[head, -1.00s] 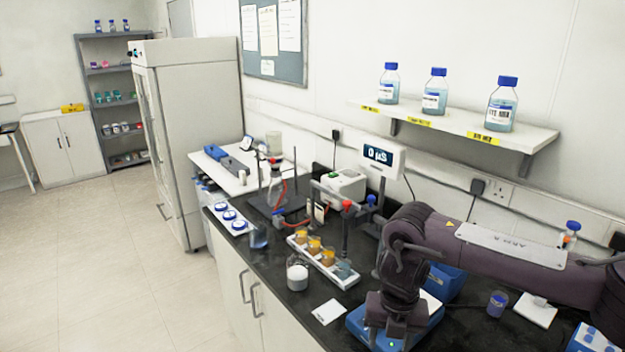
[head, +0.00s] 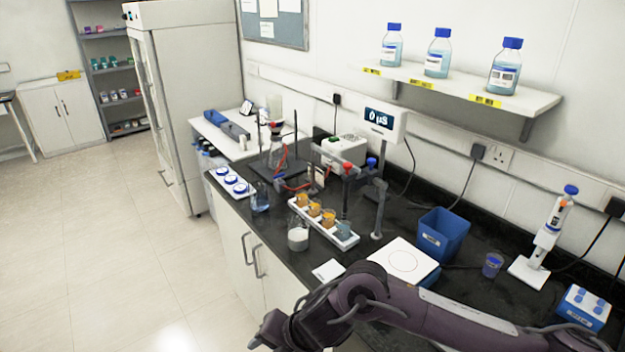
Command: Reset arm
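My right arm comes in from the lower right of the head view and reaches left along the bottom edge, in front of the bench. Its gripper (head: 268,333) is at the bottom, left of centre, partly cut off by the frame edge. It is small and dark, so its finger opening is unclear. It is off the black worktop (head: 461,317), with nothing visible held in it. My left gripper is not in view.
A white-topped balance (head: 403,262), a blue bin (head: 442,234), a white rack of cups (head: 323,222), a beaker of white powder (head: 298,238) and a pipette on a stand (head: 549,235) stand on the worktop. Open floor (head: 110,270) lies to the left.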

